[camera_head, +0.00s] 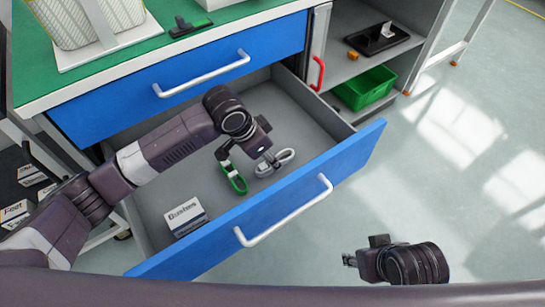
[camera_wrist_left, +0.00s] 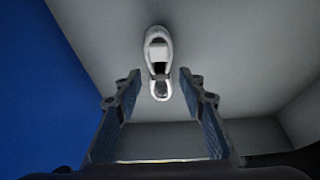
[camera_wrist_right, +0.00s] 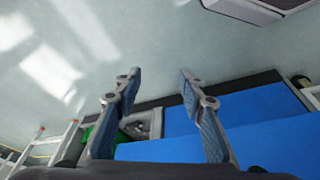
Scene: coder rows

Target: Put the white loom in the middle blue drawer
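The white loom (camera_head: 275,162), a small bundled cable loop, lies on the grey floor of the open blue drawer (camera_head: 290,205). In the left wrist view the loom (camera_wrist_left: 158,48) lies just beyond the fingertips, roughly centred between them. My left gripper (camera_head: 246,160) is inside the drawer, above its floor, open and empty, with its fingers apart from the loom. In the right wrist view my right gripper (camera_wrist_right: 160,85) is open and empty; it hangs over the floor in front of the drawer.
A green loom (camera_head: 236,182) and a "Bushes" box (camera_head: 185,218) also lie in the drawer. A shut blue drawer (camera_head: 190,80) is above it. A green bin (camera_head: 365,90) and black tray (camera_head: 378,40) stand on shelves at the right. The floor at right is clear.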

